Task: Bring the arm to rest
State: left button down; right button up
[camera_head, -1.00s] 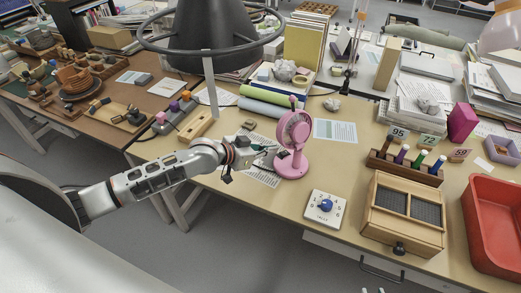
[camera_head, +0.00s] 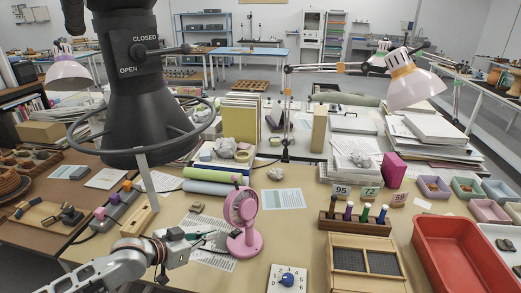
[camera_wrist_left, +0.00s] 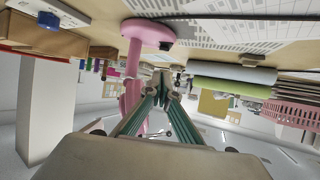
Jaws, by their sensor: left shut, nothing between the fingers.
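My left arm (camera_head: 110,272) comes in from the lower left in the head view and reaches over the near table. My left gripper (camera_head: 212,237) is shut and empty, low near the table beside the pink fan (camera_head: 241,207). Its closed green-grey fingers (camera_wrist_left: 162,82) show in the left wrist view, with the fan's pink stem and base (camera_wrist_left: 148,32) behind them. That view is upside down, so I cannot tell how far the fingertips are from the fan. My right gripper is not in view.
A printed sheet (camera_head: 208,252) lies under the gripper. A white dial box (camera_head: 287,281), a wooden box (camera_head: 367,262), a marker rack (camera_head: 354,226) and a red bin (camera_head: 462,259) stand to the right.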

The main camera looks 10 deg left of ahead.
pick_arm(q)
jog(key=shift+m, duration=0.5)
jog(key=s+d, duration=0.1)
jog(key=s+d+f, duration=0.2)
jog(key=s, duration=0.1)
jog(key=shift+d, duration=0.25)
jog(key=s+y, duration=0.1)
jog(key=s+f, duration=0.1)
jog(key=s, duration=0.1)
jog(key=s+m+y, duration=0.1)
jog(key=s, duration=0.1)
jog(key=shift+s+d+f+g+y, duration=0.2)
jog(key=shift+s+d+g+y, duration=0.05)
jog(key=shift+d+g+y, duration=0.05)
jog(key=s+a+n+g+y, duration=0.1)
jog(key=s+a+g+y, duration=0.2)
jog(key=s+a+y, duration=1)
jog(key=s+d+f+n+t+h, duration=0.2)
jog(key=d+f+n+t+h, duration=0.1)
jog(key=d+f+h, duration=0.8)
notch_tip(320, 180, down, 2)
jog(key=shift+d+f+t+h, duration=0.2)
jog(key=shift+d+t+h, duration=0.1)
jog(key=shift+d, duration=0.5)
